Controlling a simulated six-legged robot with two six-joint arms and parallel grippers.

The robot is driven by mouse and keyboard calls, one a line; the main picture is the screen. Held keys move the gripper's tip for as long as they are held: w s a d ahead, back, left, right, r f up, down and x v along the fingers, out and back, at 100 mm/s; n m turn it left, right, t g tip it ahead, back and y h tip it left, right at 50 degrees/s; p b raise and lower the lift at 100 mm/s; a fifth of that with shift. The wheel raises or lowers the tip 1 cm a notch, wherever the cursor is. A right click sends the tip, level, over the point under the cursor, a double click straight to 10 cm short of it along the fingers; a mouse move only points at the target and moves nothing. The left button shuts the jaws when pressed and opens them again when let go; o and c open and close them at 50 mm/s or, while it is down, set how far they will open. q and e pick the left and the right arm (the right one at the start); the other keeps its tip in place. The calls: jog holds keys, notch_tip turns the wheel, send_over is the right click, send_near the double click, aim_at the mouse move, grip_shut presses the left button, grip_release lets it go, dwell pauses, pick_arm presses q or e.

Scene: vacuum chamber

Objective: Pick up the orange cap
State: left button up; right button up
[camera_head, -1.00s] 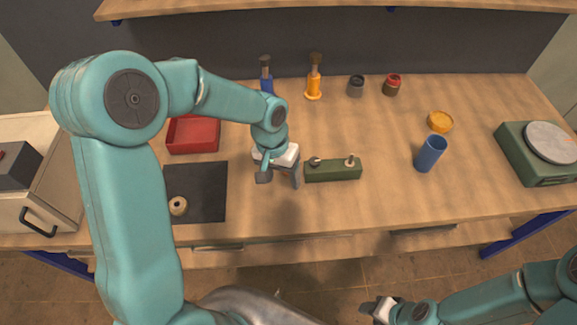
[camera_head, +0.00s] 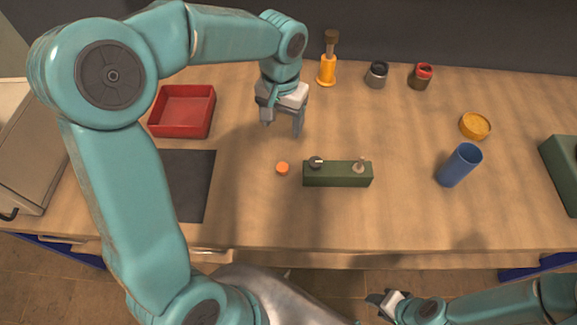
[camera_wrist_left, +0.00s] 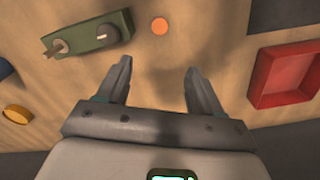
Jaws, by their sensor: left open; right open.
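The small orange cap (camera_head: 282,169) lies on the wooden table, just left of the green block with two knobs. It also shows in the left wrist view (camera_wrist_left: 159,26), beyond the fingertips and roughly between their lines. My left gripper (camera_head: 283,128) is open and empty above the table, farther back than the cap. Its two fingers (camera_wrist_left: 158,72) stand apart in the left wrist view, with nothing between them. My right gripper (camera_head: 377,305) is open at the lower edge of the head view, in front of the table and far from the cap.
The green block (camera_head: 338,176) stands close to the cap's right. A red tray (camera_head: 183,111) and a dark mat (camera_head: 185,184) lie to the left. A blue cup (camera_head: 459,165) and a yellow dish (camera_head: 475,126) are at the right. Table around the cap's front is clear.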

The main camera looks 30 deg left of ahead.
pick_arm(q)
send_over(282, 167)
jog(key=f, duration=1)
jog(key=shift+w+a, duration=0.25)
jog(key=shift+w, duration=0.05)
jog(key=shift+s+d+f, duration=0.15)
jog(key=shift+s+f, duration=0.1)
jog(key=shift+f, duration=0.2)
notch_tip(282, 167, down, 5)
jog(key=shift+d+f+p, duration=0.1)
jog(key=shift+d+p, duration=0.05)
jog(key=shift+p, duration=0.25)
jog(key=shift+s, duration=0.1)
jog(key=c, duration=0.9)
jog(key=shift+c, duration=1.1)
